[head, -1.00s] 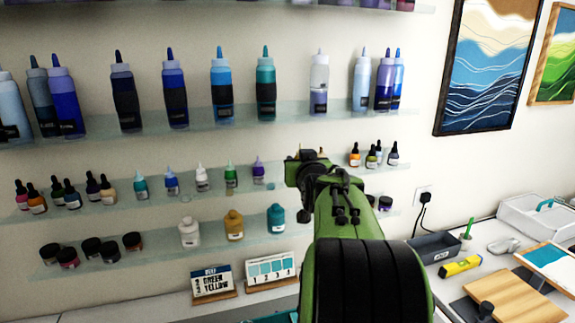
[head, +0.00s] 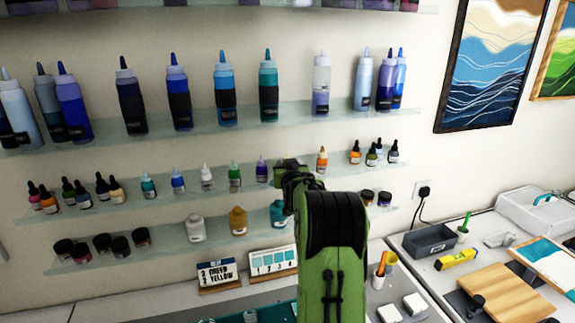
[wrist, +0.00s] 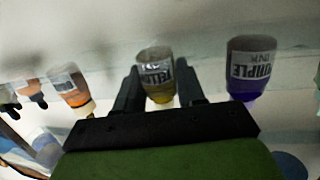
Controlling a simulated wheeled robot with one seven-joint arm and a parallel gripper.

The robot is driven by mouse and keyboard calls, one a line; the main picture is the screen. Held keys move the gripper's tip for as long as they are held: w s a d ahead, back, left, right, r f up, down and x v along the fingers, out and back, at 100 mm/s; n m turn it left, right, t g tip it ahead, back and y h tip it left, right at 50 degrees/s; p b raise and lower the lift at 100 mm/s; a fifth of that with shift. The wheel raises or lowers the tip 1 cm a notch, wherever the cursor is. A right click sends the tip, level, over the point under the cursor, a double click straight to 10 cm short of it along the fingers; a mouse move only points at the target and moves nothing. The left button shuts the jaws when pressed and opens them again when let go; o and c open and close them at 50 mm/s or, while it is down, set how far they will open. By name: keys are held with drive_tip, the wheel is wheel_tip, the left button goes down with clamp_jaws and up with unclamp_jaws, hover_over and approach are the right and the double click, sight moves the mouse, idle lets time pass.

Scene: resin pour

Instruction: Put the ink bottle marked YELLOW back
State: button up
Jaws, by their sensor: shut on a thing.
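The ink bottle marked YELLOW (wrist: 157,75) is between the two black fingers of my gripper (wrist: 160,88) in the wrist view, which shows the scene upside down. My gripper is shut on it. In the head view my gripper (head: 285,172) is at the middle shelf (head: 215,188), and the arm hides the bottle. The bottle marked PURPLE (wrist: 250,70) stands to one side, apart from the fingers; it also shows in the head view (head: 262,170). An orange bottle (head: 322,160) is on the other side. I cannot tell whether the yellow bottle touches the shelf.
White, green and blue small bottles line the same shelf to the left. The lower shelf holds jars and a teal bottle (head: 278,215) close to my arm. Tall squeeze bottles stand on the shelf above. A grey bin (head: 430,240) is on the counter at right.

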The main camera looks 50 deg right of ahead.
drive_tip(key=shift+s, duration=0.1)
drive_tip(key=o, duration=1)
drive_tip(key=shift+f+b, duration=0.1)
drive_tip(key=shift+b, duration=0.2)
drive_tip(key=shift+r+p, duration=0.3)
drive_tip(key=b+v, duration=0.3)
drive_tip(key=v, duration=0.9)
drive_tip(key=shift+f+b, duration=0.15)
drive_tip(key=shift+b, duration=0.25)
drive_tip(key=shift+a, duration=0.1)
